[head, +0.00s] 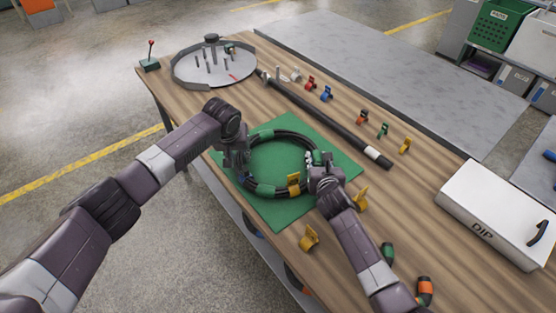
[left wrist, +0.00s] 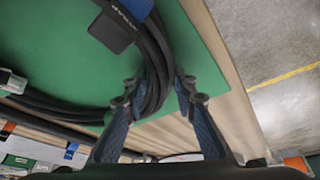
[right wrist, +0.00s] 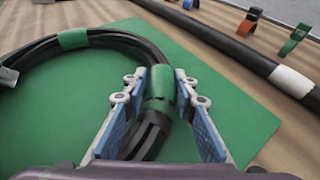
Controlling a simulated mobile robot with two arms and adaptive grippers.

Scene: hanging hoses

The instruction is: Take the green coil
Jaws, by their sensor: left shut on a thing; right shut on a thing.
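The green coil (head: 264,190) is a ring of black hose with green bands, over the green mat (head: 283,213); I cannot tell whether it touches the mat. My left gripper (head: 243,174) is shut on the coil's left side, and the black strands (left wrist: 153,60) run between its fingers in the left wrist view. A dark tag (left wrist: 110,28) hangs by them. My right gripper (head: 314,168) is shut on the coil's right side, around a green band (right wrist: 160,88) in the right wrist view. A yellow clip (head: 293,184) sits at the coil's front.
A straight black hose (head: 320,117) lies behind the mat. Several coloured clips (head: 362,117) stand beyond it. A round grey tray (head: 190,75) is at the far left, a white box marked DIP (head: 485,205) at the right. Yellow clips (head: 309,238) and short hose ends (head: 424,290) are near the front edge.

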